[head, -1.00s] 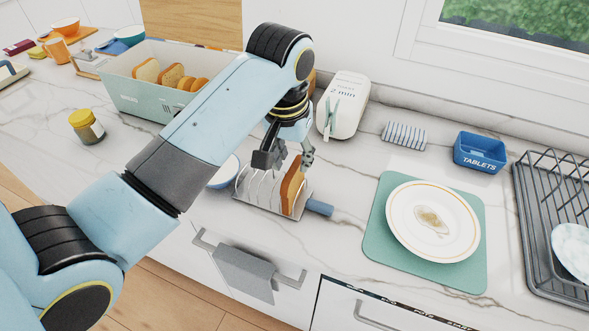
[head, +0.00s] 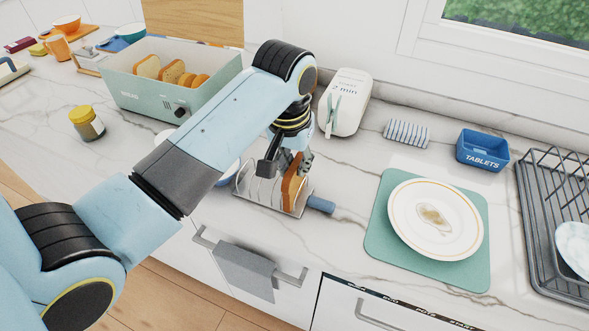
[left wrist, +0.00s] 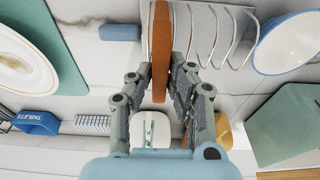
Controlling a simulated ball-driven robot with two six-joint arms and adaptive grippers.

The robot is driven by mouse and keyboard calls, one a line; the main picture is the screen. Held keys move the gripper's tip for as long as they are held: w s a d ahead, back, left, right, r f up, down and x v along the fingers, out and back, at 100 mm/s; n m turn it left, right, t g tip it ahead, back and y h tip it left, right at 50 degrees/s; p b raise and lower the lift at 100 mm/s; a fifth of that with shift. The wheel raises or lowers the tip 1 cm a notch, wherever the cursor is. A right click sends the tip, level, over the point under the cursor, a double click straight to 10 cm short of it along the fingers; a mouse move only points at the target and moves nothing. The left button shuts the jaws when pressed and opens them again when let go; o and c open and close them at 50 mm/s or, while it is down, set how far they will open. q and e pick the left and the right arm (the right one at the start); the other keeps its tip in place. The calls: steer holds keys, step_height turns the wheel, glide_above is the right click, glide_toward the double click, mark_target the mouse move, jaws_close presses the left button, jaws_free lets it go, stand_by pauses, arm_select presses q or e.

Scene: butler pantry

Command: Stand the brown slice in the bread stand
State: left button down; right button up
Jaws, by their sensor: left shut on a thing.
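The brown slice (head: 292,186) stands upright at the right end of the wire bread stand (head: 262,190), with its crust edge toward me. In the left wrist view the slice (left wrist: 161,50) is edge-on beside the curved wires of the stand (left wrist: 215,35). My left gripper (head: 286,163) is above the stand and shut on the upper part of the slice. Its fingers (left wrist: 160,85) flank the slice in the left wrist view. I cannot tell whether the slice's lower edge rests on the stand's base. My right gripper is not in view.
A blue handle-like cylinder (head: 321,204) lies right of the stand. A bowl (left wrist: 288,42) is close on its other side. A plate (head: 433,218) on a green mat (head: 384,247) is farther right. A bread bin (head: 137,98) with slices and a white toaster-like timer (head: 345,103) stand behind.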

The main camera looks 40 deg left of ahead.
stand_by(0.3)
arm_select(q)
step_height(320, 180, up, 12)
steer(key=p, duration=0.1)
stand_by(0.7)
